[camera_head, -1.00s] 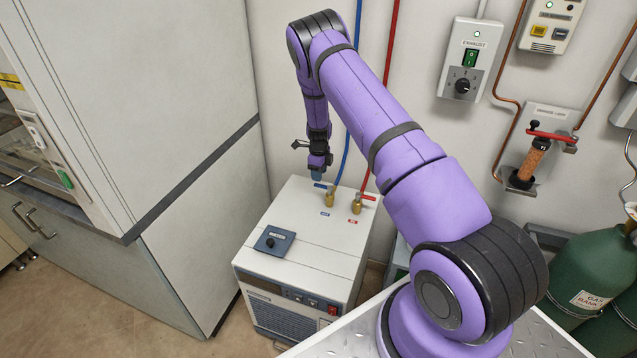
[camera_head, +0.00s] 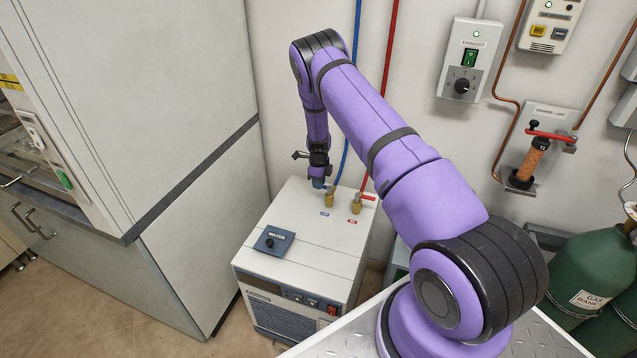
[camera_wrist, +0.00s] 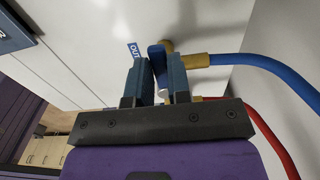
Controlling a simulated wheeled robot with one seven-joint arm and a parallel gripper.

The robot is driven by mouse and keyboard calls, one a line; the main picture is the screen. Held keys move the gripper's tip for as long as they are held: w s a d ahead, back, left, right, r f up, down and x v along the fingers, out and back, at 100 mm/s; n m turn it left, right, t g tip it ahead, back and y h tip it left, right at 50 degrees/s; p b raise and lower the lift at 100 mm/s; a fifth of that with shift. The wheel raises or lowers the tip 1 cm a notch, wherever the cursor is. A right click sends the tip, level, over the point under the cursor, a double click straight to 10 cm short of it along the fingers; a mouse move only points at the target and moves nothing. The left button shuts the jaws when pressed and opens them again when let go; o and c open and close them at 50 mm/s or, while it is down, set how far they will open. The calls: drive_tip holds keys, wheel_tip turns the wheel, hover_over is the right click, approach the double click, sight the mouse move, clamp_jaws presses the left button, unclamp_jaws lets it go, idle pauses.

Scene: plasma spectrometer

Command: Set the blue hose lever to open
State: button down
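The blue hose lever (camera_wrist: 156,58) shows in the wrist view at the brass valve (camera_wrist: 190,61) of the blue hose (camera_wrist: 262,70). My gripper (camera_wrist: 157,72) has its two fingers on either side of the lever, with little or no gap beside it. I cannot tell whether they press on it. In the head view, my gripper (camera_head: 318,180) points down beside the brass valve (camera_head: 328,200) on top of the white chiller (camera_head: 305,245). It hides most of the lever there. An OUT label (camera_wrist: 136,50) lies left of the lever in the wrist view.
The red hose's brass valve (camera_head: 356,206) with its red lever (camera_head: 368,197) stands close on the right. A blue WATER panel (camera_head: 273,241) lies at the chiller's front left. The wall is just behind, and a tall grey cabinet (camera_head: 190,190) stands on the left.

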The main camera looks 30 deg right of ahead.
drive_tip(key=shift+s+a+n, duration=0.1)
drive_tip(key=shift+n, duration=0.2)
drive_tip(key=s+n, duration=0.2)
drive_tip(key=n, duration=0.3)
drive_tip(key=s+n, duration=0.2)
drive_tip(key=n, duration=0.4)
drive_tip(key=s+n, duration=0.1)
drive_tip(key=n, duration=0.5)
drive_tip(key=shift+s+a, duration=0.4)
drive_tip(key=shift+n, duration=0.3)
drive_tip(key=c, duration=1.1)
unclamp_jaws()
drive_tip(key=shift+o, duration=0.2)
drive_tip(key=shift+d, duration=0.1)
drive_tip(key=shift+r, duration=0.1)
